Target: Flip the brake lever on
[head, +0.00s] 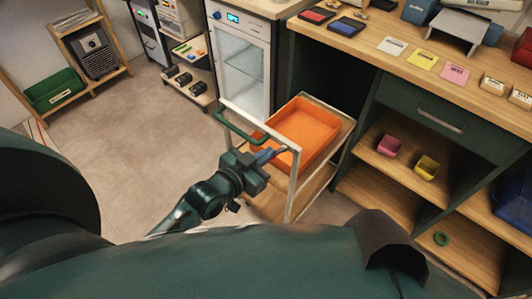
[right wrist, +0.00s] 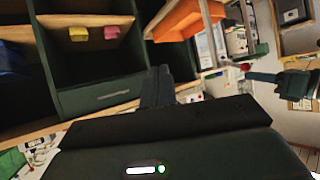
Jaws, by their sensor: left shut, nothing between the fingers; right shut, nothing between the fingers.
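A small cart with a pale frame (head: 293,185) holds an orange tray (head: 310,132) and has a green handle bar (head: 240,130) on its near side. My left gripper (head: 272,154) is shut and empty at the cart's near side, just below the handle bar. A small red knob (right wrist: 245,67), possibly the brake lever's end, shows at the tip of my left gripper in the right wrist view. The lever itself is not clear in the head view; my gripper may hide it. My right gripper (right wrist: 157,85) is shut and empty, away from the cart.
A wooden workbench (head: 455,92) with a dark drawer and open shelves stands right of the cart. Pink (head: 389,145) and yellow (head: 427,167) bins sit on a shelf. A glass-door cabinet (head: 238,62) stands behind the cart. The floor (head: 130,140) at left is clear.

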